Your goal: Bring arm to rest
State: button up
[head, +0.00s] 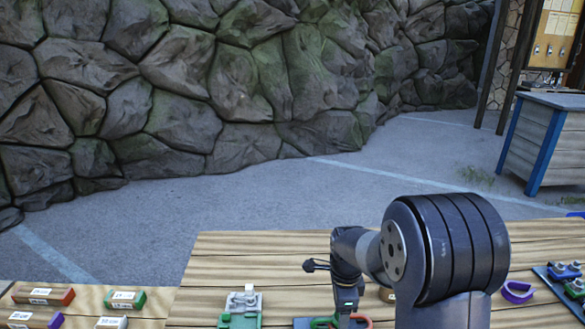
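My arm reaches over the wooden table (285,262) from the lower right, with its large dark round joint in front. Its slimmer dark end section (345,285) points down toward the bottom edge of the head view, and a small green light shows on it. My gripper's fingers cannot be made out there, so I cannot tell whether they are open or shut or hold anything. Red and green curved parts (325,322) lie by this end section, partly hidden behind it and cut off by the frame.
A green and grey fixture (241,305) stands left of the arm's end. Labelled blocks (42,296) lie at the lower left. A purple clip (517,292) and a dark tray (560,280) are at the right. The table's back middle is bare. A stone wall (200,90) stands beyond.

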jog(key=n, duration=0.4)
jog(key=shift+n, duration=0.3)
jog(key=n, duration=0.3)
jog(key=shift+n, duration=0.4)
jog(key=n, duration=0.4)
jog(key=shift+r+n, duration=0.1)
jog(key=shift+n, duration=2.2)
jog(key=shift+s+r, duration=0.1)
